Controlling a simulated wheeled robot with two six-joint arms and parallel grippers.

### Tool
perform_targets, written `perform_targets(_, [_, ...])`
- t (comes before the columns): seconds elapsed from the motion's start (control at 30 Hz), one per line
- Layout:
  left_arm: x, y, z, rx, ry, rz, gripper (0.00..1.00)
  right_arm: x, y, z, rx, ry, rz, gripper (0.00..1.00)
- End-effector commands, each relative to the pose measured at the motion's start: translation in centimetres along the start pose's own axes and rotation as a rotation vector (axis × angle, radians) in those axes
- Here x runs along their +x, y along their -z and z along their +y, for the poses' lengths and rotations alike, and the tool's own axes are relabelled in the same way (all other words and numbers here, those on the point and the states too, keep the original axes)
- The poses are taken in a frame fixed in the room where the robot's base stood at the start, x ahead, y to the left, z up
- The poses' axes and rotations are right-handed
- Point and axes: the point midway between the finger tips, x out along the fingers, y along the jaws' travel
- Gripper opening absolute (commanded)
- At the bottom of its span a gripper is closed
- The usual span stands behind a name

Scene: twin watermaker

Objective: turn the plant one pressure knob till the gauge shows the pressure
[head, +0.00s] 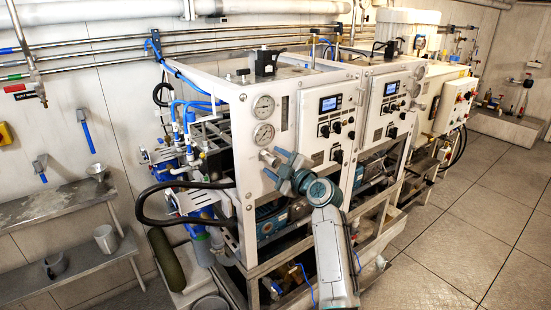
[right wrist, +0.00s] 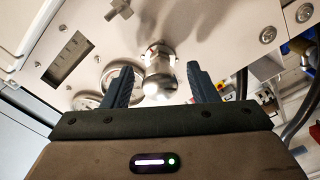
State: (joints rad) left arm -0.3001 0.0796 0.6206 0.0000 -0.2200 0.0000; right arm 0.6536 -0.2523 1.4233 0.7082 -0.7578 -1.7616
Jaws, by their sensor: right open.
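The plant one panel (head: 240,170) is the white front of the nearer machine. Two round gauges, an upper one (head: 263,107) and a lower one (head: 264,135), sit at its upper left; I cannot read their needles. The silver pressure knob (head: 268,157) is below them, partly hidden by my right gripper (head: 276,166). In the right wrist view the shiny knob (right wrist: 160,72) stands between the two open fingers of my right gripper (right wrist: 160,82), with gaps on both sides. My left gripper is not in view.
A second panel (head: 385,105) with a display and dark knobs stands to the right. A black hose (head: 150,200) loops out at the machine's left. A steel frame (head: 290,255) runs below the panel. Open floor (head: 450,220) lies at the right.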

Motion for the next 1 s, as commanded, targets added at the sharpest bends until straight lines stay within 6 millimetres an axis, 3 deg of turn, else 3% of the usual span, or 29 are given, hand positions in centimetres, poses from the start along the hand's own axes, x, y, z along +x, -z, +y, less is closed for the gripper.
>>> perform_targets(0.33, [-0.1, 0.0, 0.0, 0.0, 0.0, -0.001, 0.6, 0.4, 0.0, 0.0, -0.001, -0.001, 0.0, 0.53])
perform_targets(0.57, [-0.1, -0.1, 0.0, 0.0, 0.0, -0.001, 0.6, 0.4, 0.0, 0.0, 0.0, -0.001, 0.0, 0.1])
perform_targets(0.6, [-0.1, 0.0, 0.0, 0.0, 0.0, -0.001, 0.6, 0.4, 0.0, 0.0, 0.0, -0.001, -0.001, 0.08])
perform_targets(1.0, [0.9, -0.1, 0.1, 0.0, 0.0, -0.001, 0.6, 0.4, -0.2, -0.2, 0.082, 0.0, -0.001, 0.08])
